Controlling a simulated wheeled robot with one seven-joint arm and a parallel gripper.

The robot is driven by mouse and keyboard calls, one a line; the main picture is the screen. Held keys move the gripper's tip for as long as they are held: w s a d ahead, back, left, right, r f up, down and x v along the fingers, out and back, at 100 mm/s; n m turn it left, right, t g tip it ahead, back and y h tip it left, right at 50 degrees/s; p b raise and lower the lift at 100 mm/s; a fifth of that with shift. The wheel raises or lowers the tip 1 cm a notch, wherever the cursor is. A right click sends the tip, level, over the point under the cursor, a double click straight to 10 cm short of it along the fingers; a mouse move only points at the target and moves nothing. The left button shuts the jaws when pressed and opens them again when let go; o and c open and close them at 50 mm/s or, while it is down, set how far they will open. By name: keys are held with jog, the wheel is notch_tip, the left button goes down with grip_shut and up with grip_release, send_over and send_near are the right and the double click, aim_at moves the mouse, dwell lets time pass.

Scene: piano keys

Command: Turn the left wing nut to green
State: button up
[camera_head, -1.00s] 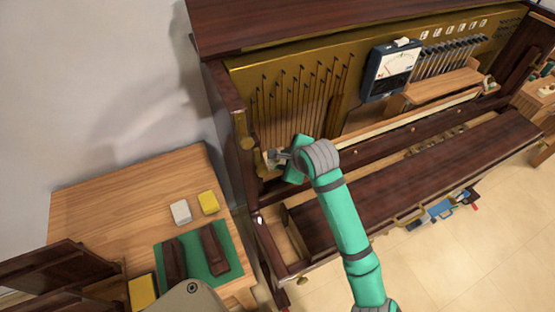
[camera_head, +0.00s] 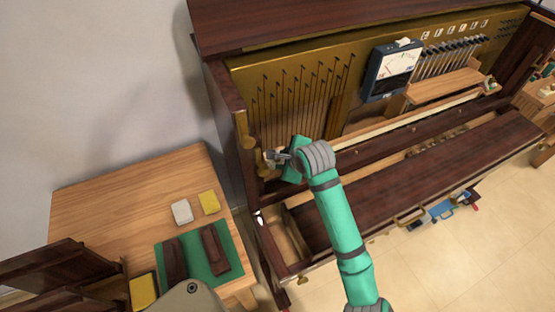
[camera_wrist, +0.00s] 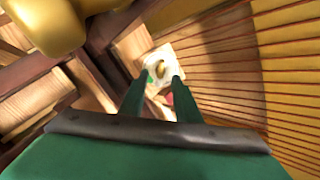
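The left wing nut (camera_wrist: 159,66) is a small brass piece on a white plate (camera_wrist: 174,56) inside the left end of the piano. The plate carries a green mark (camera_wrist: 149,78) on the left and a red mark (camera_wrist: 170,98) lower right. My gripper (camera_wrist: 160,78) is open, with its two dark fingers apart and pointing at the plate. The nut shows just past the fingertips, between their lines; I cannot tell whether they touch it. In the head view my gripper (camera_head: 272,156) is at the piano's left inner corner, and the nut is too small to make out.
Strings on a gold panel (camera_head: 300,85) rise beside my gripper. A large brass knob (camera_wrist: 45,22) and dark wooden rails lie close by on the left in the wrist view. A meter (camera_head: 391,70) sits further right. A side table (camera_head: 100,195) stands at left.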

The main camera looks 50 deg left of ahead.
aim_at(280, 160)
jog(key=shift+w+a+f, duration=0.15)
jog(key=shift+f, duration=0.15)
jog(key=shift+x, duration=1.9)
jog(key=shift+d+r, duration=0.3)
jog(key=shift+r, duration=0.2)
grip_shut()
